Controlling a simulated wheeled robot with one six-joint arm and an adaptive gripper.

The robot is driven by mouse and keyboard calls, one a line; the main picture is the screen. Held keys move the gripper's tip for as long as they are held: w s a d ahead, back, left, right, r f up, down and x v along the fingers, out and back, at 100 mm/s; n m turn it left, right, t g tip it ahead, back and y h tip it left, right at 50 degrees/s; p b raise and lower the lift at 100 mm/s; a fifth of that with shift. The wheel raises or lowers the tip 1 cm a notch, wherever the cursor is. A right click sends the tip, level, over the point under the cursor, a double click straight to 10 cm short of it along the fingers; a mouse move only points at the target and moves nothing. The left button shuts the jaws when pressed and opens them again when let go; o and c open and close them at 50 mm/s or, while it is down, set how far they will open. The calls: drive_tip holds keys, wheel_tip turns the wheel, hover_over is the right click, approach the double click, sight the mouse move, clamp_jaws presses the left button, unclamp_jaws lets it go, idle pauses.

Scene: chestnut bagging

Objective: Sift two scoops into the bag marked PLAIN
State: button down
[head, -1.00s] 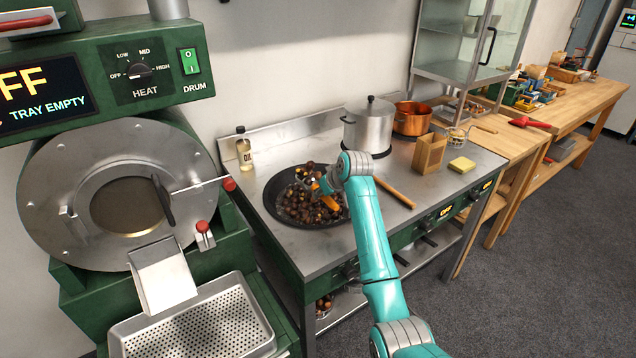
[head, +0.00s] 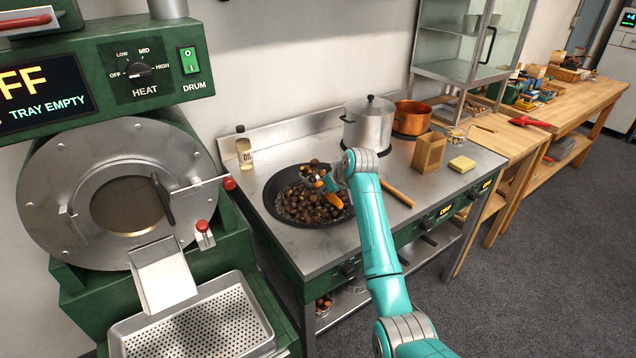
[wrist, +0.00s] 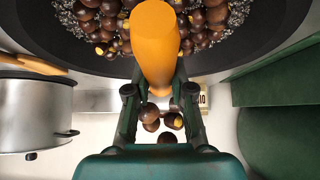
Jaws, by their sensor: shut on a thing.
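My gripper (head: 328,182) is over the black pan (head: 272,205), shut on the orange handle of a scoop. The handle (wrist: 155,45) runs between the fingers in the wrist view and slants down toward the pan in the head view. Several chestnuts (head: 315,166) sit at the scoop's end, raised above the pile; they also show between the fingers in the wrist view (wrist: 160,118). The scoop's bowl is mostly hidden. Many dark chestnuts (head: 300,205) lie in gritty dark material in the pan. A brown bag-like container (head: 430,152) stands upright to the right; no marking is readable on it.
A lidded steel pot (head: 368,128) and a copper pot (head: 412,117) stand at the back. The green roaster (head: 110,200) stands left.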

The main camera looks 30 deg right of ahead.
drive_tip(key=shift+a, duration=0.75)
drive_tip(key=shift+w+d, duration=0.1)
drive_tip(key=shift+d, duration=2.3)
drive_tip(key=shift+a, duration=2.4)
drive_tip(key=shift+d, duration=2.4)
